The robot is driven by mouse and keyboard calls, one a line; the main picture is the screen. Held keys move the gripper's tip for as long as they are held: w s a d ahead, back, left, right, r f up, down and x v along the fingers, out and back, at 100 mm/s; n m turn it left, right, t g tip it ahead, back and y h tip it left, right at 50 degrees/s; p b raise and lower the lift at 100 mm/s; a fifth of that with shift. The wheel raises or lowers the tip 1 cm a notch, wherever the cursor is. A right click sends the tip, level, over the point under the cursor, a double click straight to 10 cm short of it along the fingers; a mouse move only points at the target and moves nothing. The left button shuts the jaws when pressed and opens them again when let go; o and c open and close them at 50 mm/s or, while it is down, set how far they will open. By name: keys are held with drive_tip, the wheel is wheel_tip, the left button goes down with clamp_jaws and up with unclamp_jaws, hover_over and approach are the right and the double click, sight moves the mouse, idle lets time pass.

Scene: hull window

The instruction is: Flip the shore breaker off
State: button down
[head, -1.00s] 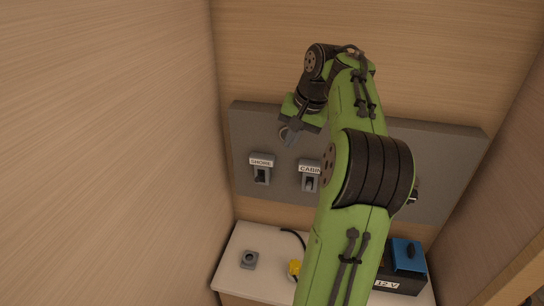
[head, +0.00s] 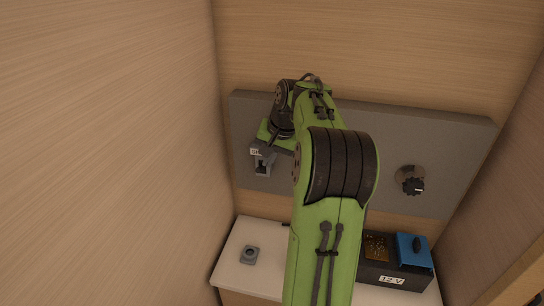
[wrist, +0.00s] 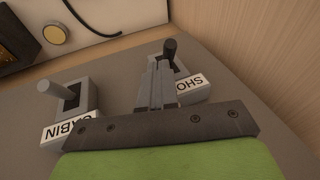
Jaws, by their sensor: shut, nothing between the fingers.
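The shore breaker (head: 263,170) is on the grey wall panel at the left in the head view, with its label partly covered by my gripper. In the wrist view its dark lever (wrist: 170,48) stands out just beyond the fingertips, and its label (wrist: 191,85) is partly hidden behind the fingers. My gripper (wrist: 160,64) is shut and empty, right in front of the shore breaker. Fingertips and lever overlap in the picture; I cannot tell whether they touch. In the head view my gripper (head: 264,151) is at the breaker's top.
The cabin breaker (wrist: 72,95) is beside it in the wrist view; my arm hides it in the head view. A rotary knob (head: 412,184) is at the panel's right. Below, a counter (head: 232,262) holds a small grey fitting (head: 250,255) and a 12 V battery (head: 393,279). Wooden walls enclose both sides.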

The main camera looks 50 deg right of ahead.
drive_tip(key=shift+s+a+f+h+b, duration=0.1)
drive_tip(key=shift+a+f+h+b, duration=0.15)
drive_tip(key=shift+b, duration=0.65)
drive_tip(key=shift+r, duration=0.1)
drive_tip(key=shift+s+a+f+t+h+b, duration=0.15)
drive_tip(key=shift+a+f+t+h+b, duration=0.35)
drive_tip(key=shift+b, duration=1.55)
drive_tip(key=t+h+b, duration=0.1)
drive_tip(key=h+b, duration=0.1)
drive_tip(key=b, duration=0.5)
drive_tip(key=f+n+t+h+b, duration=0.1)
drive_tip(key=t+h+b, duration=0.1)
drive_tip(key=b, duration=0.5)
drive_tip(key=shift+s+f+h+b, duration=0.1)
drive_tip(key=shift+f+h+b, duration=0.2)
drive_tip(key=shift+h, duration=0.35)
